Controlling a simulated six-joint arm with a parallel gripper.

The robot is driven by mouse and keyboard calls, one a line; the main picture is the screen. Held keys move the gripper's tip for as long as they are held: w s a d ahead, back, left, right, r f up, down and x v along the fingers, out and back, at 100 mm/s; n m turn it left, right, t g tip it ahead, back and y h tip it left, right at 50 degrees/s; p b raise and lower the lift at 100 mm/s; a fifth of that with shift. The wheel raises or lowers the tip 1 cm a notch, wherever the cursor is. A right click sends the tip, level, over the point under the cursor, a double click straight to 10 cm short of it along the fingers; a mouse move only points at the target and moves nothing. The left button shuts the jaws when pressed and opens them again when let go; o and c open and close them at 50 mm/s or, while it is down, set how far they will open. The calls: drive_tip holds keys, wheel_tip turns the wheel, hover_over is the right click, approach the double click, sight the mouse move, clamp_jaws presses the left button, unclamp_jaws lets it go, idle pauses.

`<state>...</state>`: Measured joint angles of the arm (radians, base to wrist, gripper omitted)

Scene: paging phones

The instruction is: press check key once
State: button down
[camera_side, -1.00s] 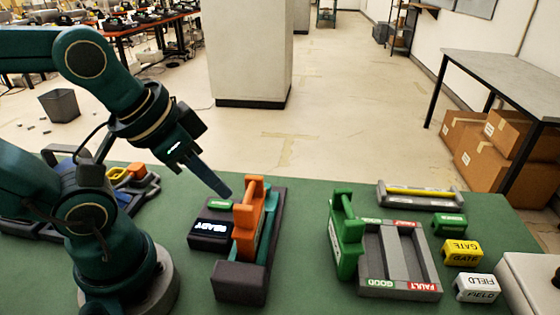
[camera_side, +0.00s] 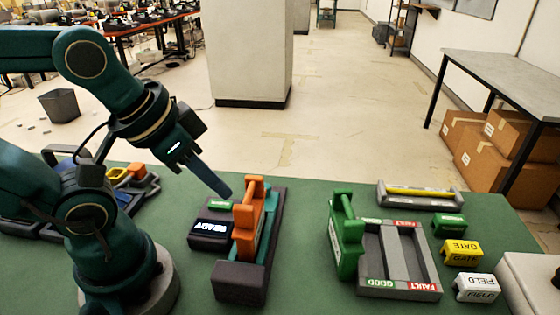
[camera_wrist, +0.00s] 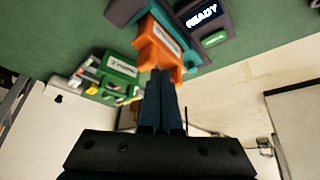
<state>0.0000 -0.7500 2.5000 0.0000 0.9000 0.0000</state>
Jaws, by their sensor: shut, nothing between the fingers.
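The check key looks to be the small green key (camera_side: 222,204) on top of a dark box whose lit display (camera_side: 211,228) reads READY. The key also shows in the wrist view (camera_wrist: 215,39), upper right, with the display beside it. An orange handset (camera_side: 247,222) stands in the dark cradle (camera_side: 240,282) next to that box. My gripper (camera_side: 226,192) is shut and empty, its tips close to the key and the handset's far end. In the wrist view the fingertips (camera_wrist: 161,76) lie over the orange handset's end, apart from the key. Contact cannot be told.
A green handset (camera_side: 346,240) stands beside a grey tray (camera_side: 435,268) with GOOD and FAULT labels. Green, yellow GATE (camera_side: 462,252) and white FIELD (camera_side: 478,288) blocks lie at right. A grey holder with a yellow bar (camera_side: 420,192) lies behind. Green mat is free between the two handsets.

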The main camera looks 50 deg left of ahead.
drive_tip(key=n+g+h, duration=0.7)
drive_tip(key=h, duration=0.2)
hover_over(220, 199)
drive_tip(key=shift+f, duration=0.75)
drive_tip(key=shift+f, duration=4.4)
drive_tip(key=shift+f, duration=0.1)
